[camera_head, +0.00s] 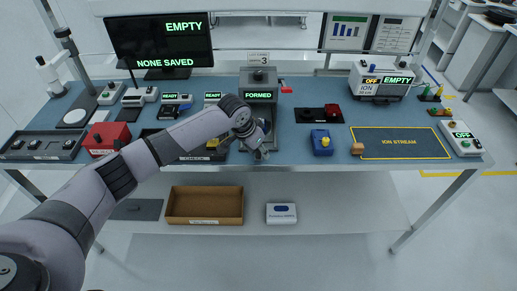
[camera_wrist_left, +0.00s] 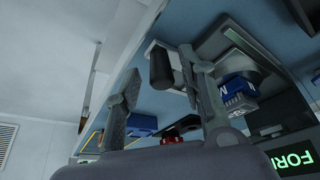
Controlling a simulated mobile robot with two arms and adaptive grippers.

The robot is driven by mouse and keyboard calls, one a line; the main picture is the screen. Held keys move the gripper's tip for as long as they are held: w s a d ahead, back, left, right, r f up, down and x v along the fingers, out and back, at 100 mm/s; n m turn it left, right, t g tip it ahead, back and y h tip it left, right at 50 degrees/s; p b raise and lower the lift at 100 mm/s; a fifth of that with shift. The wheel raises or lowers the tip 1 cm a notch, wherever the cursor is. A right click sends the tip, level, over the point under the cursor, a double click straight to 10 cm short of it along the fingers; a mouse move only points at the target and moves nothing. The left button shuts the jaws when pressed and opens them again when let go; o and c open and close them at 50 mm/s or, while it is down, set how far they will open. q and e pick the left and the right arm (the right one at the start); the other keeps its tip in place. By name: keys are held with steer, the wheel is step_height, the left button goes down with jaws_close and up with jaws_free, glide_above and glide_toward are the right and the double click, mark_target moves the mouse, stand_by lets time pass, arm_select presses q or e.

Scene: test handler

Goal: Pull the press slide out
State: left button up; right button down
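The press (camera_head: 259,96) stands at the back middle of the bench, with a green "FORMED" sign that also shows in the left wrist view (camera_wrist_left: 292,156). The slide (camera_head: 274,143) is at its front low down, partly hidden by my left gripper (camera_head: 259,153). In the left wrist view my left gripper (camera_wrist_left: 160,62) has its two fingers spread apart. A black rounded handle (camera_wrist_left: 160,68) shows between the fingertips, on a grey slide part. I cannot tell if a finger touches it. My right gripper is not in view.
A blue box with a yellow knob (camera_head: 321,142) stands right of the press. The yellow-framed "ION STREAM" mat (camera_head: 400,142) lies further right. A red box (camera_head: 106,138) and a tray (camera_head: 42,145) are at the left. The floor before the bench is clear.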

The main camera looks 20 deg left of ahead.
arm_select(q)
steer(key=shift+a+r, duration=0.1)
steer(key=shift+r, duration=0.05)
steer(key=v, duration=1.1)
steer(key=shift+r, duration=0.35)
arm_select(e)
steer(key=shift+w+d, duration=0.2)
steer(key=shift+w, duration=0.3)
arm_select(q)
steer(key=shift+s+f, duration=0.1)
steer(key=shift+s, duration=0.05)
